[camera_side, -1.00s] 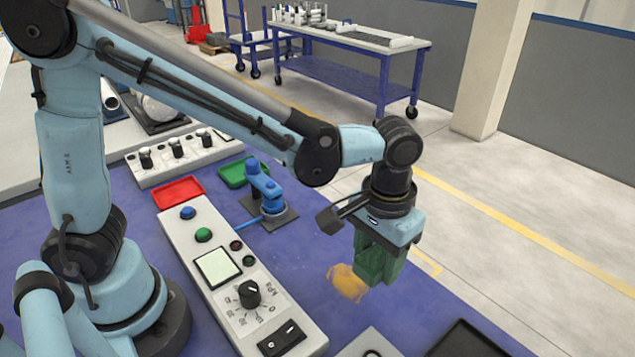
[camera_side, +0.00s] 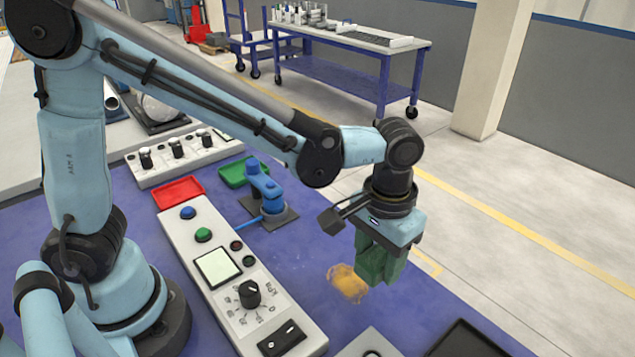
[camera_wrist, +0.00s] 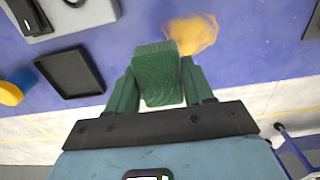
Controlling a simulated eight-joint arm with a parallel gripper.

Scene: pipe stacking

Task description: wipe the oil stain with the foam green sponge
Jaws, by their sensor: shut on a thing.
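My gripper (camera_side: 382,265) is shut on the green foam sponge, held between its two green fingers. In the wrist view the sponge (camera_wrist: 158,78) shows clearly between the fingertips of my gripper (camera_wrist: 160,85). The oil stain (camera_side: 347,284) is an orange-yellow patch on the blue table, just left of the gripper in the side view. In the wrist view the stain (camera_wrist: 193,33) lies beyond the sponge, to its upper right, and the sponge overlaps its edge in the picture. In the side view the sponge is hard to tell from the green fingers, and I cannot tell whether it touches the table.
A control panel (camera_side: 222,268) with buttons and a dial stands left of the stain. A blue device (camera_side: 265,195), a red tray (camera_side: 179,191) and a green tray (camera_side: 232,175) are behind. A black tray (camera_wrist: 70,72) lies near the table edge. Bare blue table surrounds the stain.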

